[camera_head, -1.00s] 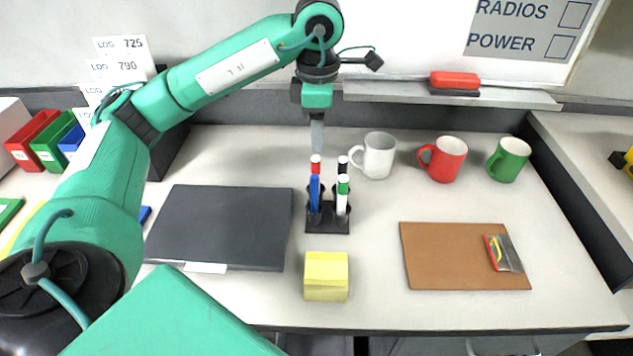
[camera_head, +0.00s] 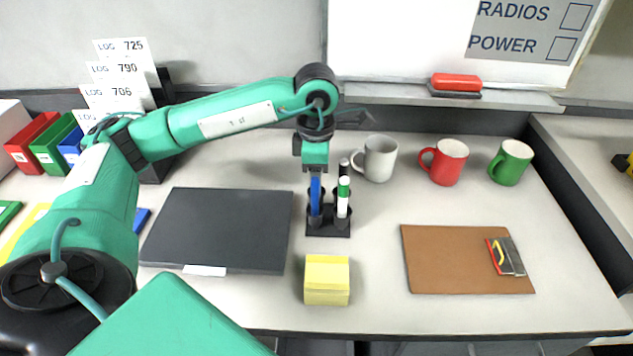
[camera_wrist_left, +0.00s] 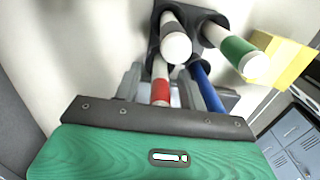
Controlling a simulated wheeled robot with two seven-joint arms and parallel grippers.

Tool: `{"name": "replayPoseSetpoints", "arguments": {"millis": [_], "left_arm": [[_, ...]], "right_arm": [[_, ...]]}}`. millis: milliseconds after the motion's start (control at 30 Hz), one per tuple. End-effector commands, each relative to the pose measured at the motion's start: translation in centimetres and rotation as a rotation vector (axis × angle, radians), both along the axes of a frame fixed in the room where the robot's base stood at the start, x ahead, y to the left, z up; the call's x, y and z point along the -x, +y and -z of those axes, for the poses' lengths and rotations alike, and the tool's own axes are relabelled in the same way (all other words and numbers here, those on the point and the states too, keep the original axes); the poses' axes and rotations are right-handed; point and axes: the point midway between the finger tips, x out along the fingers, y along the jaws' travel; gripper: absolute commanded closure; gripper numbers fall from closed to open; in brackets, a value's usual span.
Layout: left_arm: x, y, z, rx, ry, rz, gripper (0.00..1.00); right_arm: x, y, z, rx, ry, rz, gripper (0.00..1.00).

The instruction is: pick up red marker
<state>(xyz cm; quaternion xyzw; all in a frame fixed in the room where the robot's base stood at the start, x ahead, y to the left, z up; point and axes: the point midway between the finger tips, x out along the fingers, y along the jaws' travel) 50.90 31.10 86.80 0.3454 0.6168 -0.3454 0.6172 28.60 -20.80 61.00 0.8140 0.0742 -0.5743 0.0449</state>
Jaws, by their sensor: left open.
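The red marker (camera_wrist_left: 160,88) shows in the left wrist view, standing in the black marker holder (camera_head: 328,230). In the head view my gripper hides it. My left gripper (camera_wrist_left: 158,82) is open, its fingers on either side of the red marker; I cannot tell whether they touch it. In the head view my left gripper (camera_head: 316,172) is low over the back left of the holder. The blue marker (camera_head: 315,196) stands in front of the red one. The green marker (camera_head: 343,198) and black marker (camera_head: 344,167) stand on the right side. My right gripper is not in view.
White (camera_head: 376,159), red (camera_head: 444,161) and green (camera_head: 511,163) mugs stand to the right. A yellow note block (camera_head: 326,280) is in front of the holder. A dark flat pad (camera_head: 218,230) lies left and a brown clipboard (camera_head: 455,262) right.

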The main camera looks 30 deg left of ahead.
Motion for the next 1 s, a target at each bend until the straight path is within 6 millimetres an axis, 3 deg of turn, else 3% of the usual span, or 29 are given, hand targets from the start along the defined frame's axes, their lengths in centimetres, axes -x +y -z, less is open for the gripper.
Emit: {"name": "replayPoseSetpoints", "arguments": {"millis": [67,300,733,867,1000], "left_arm": [[0.0,0.0,0.0,0.0,0.0,0.0,0.59],[0.0,0.0,0.0,0.0,0.0,0.0,1.0],[0.0,0.0,-0.7,0.0,0.0,0.0,1.0],[-0.1,0.0,-2.2,0.001,-0.003,0.0,1.0],[-0.1,0.0,-4.9,0.0,-0.004,0.0,1.0]], "right_arm": [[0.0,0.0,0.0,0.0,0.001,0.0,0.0],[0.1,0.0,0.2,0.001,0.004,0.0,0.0],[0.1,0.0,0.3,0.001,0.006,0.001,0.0],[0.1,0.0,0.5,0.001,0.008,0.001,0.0],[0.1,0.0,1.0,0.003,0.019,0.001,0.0]]}}
